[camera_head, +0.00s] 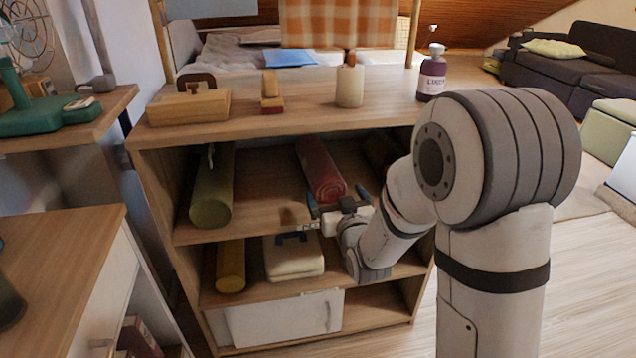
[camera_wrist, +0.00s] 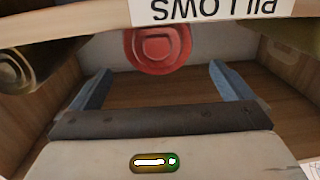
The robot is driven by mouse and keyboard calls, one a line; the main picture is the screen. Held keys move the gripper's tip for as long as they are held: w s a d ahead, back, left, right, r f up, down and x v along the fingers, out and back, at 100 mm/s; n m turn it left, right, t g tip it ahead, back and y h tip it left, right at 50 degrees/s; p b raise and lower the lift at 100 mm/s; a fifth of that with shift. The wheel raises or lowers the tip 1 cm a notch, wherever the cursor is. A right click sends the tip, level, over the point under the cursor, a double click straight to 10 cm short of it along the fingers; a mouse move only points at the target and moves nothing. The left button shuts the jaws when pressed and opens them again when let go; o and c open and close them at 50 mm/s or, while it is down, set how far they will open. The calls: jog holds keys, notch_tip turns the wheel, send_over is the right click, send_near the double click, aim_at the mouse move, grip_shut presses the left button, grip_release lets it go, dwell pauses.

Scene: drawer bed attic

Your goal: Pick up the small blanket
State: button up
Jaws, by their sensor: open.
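My gripper (camera_head: 337,193) is open at the shelf unit's front, by the near end of a red roll (camera_head: 320,172) on the upper shelf. In the wrist view my two blue fingers (camera_wrist: 160,68) are spread with nothing between them. The red roll's round end (camera_wrist: 157,48) appears beyond the fingertips, between them in the picture.
A green roll (camera_head: 212,188) lies left on the upper shelf, and a yellow roll (camera_head: 231,266) lies below. The shelf edge carries a label (camera_wrist: 210,8), upside down in the wrist view. A bottle (camera_head: 432,75) and candle (camera_head: 350,85) stand on top.

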aim_at(332, 190)
jog(key=shift+w+a+f, duration=0.25)
jog(key=shift+w+a, duration=0.1)
jog(key=shift+w, duration=0.2)
jog(key=b+x, duration=0.1)
jog(key=x, duration=0.1)
jog(key=b+x, duration=0.1)
jog(key=x, duration=0.2)
jog(key=shift+w+d+f+b, duration=0.1)
jog(key=shift+w+f+b, duration=0.2)
jog(key=shift+w+b, duration=0.1)
jog(key=shift+w+r, duration=0.15)
jog(key=shift+w, duration=0.35)
